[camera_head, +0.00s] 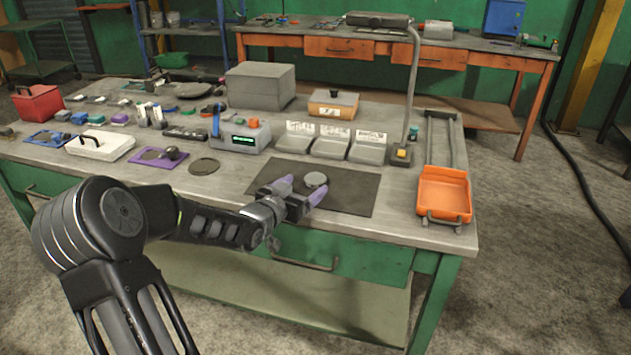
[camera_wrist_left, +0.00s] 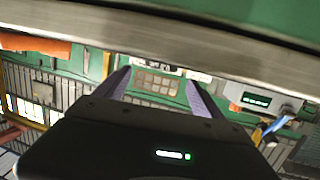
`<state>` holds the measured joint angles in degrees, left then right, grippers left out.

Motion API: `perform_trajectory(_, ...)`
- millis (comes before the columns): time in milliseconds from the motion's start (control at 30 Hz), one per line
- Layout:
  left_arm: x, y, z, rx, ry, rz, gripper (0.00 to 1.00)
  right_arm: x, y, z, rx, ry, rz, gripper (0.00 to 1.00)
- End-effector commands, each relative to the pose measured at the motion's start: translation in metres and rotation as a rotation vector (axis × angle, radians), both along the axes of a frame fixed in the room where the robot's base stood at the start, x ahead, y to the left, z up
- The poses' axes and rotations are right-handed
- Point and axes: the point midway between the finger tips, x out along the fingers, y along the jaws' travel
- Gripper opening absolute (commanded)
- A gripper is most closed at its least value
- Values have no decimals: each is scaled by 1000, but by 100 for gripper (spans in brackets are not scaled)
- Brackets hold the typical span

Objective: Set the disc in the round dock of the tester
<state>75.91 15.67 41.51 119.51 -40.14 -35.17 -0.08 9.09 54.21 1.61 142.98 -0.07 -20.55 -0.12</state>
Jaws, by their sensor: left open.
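A small light grey disc (camera_head: 316,180) lies on the dark mat (camera_head: 350,195) near the table's front. My left gripper (camera_head: 300,190) is open and empty over the mat, its two purple fingertips just short of the disc. In the left wrist view my open fingers (camera_wrist_left: 160,95) show with nothing between them; I cannot make out the disc there. The tester (camera_head: 240,137) is a grey box with a green lit display, behind and left of the mat. It also shows in the left wrist view (camera_wrist_left: 255,100). I cannot clearly tell its round dock. My right gripper is not in view.
A dark round plate (camera_head: 204,167) and a purple base (camera_head: 157,158) lie left of the mat. Labelled grey trays (camera_head: 330,149) stand behind it. A lamp post (camera_head: 409,100) and an orange tray (camera_head: 444,194) stand to the right.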

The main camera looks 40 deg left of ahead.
Motion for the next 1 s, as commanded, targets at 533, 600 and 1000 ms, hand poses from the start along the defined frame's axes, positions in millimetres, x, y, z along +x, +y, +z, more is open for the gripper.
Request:
perform_trajectory(533,46,7,-13,0,0,0,79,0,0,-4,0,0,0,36)
perform_trajectory(600,46,7,-13,0,0,0,79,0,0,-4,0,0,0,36)
perform_trajectory(1000,45,7,-13,0,0,0,78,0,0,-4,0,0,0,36)
